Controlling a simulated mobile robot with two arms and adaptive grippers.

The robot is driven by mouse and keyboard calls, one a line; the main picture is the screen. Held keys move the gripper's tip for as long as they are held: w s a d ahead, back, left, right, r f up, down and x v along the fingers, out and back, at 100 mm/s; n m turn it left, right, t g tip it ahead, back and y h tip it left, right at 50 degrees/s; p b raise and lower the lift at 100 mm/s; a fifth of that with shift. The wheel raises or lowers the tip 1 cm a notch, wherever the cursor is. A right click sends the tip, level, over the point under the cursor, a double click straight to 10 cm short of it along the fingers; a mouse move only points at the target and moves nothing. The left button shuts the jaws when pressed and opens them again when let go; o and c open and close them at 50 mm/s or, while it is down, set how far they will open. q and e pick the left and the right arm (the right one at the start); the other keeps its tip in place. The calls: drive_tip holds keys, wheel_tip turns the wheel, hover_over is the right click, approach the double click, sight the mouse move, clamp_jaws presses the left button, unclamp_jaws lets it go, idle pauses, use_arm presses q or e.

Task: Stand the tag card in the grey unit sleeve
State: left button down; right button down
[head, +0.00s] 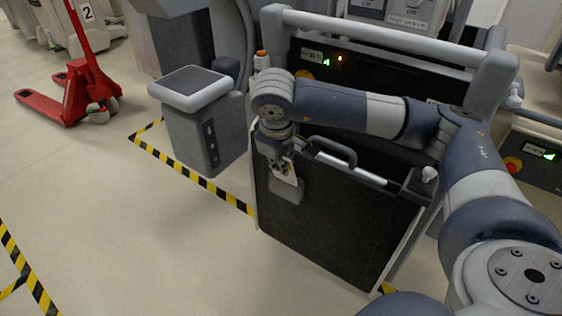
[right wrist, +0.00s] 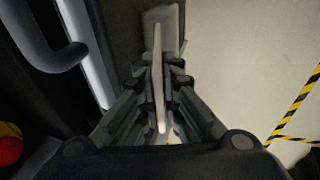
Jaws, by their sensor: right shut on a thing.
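My right gripper (head: 282,166) is at the upper left of the black front of the covered unit, pointing down. It is shut on the pale tag card (right wrist: 157,80), which shows nearly edge-on between the fingers in the right wrist view. A little of the card (head: 292,180) also shows below the fingers in the head view. The grey sleeve (head: 288,192) is on the unit's front, right at the gripper. I cannot tell whether the card's lower edge is inside the sleeve or in front of it. My left gripper is out of view.
The black unit (head: 330,225) has a dark handle (head: 335,148) on its top edge. A grey pedestal (head: 195,130) stands to its left, with a red pallet truck (head: 75,90) beyond. Yellow-black tape (head: 190,175) marks the floor. Open floor lies at front left.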

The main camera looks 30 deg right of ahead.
drive_tip(key=c, duration=1.7)
unclamp_jaws()
drive_tip(key=shift+r, duration=0.1)
drive_tip(key=v, duration=1.1)
drive_tip(key=shift+s+a+r, duration=0.15)
drive_tip(key=shift+s+r, duration=0.05)
drive_tip(key=shift+r, duration=0.15)
drive_tip(key=shift+f, duration=0.1)
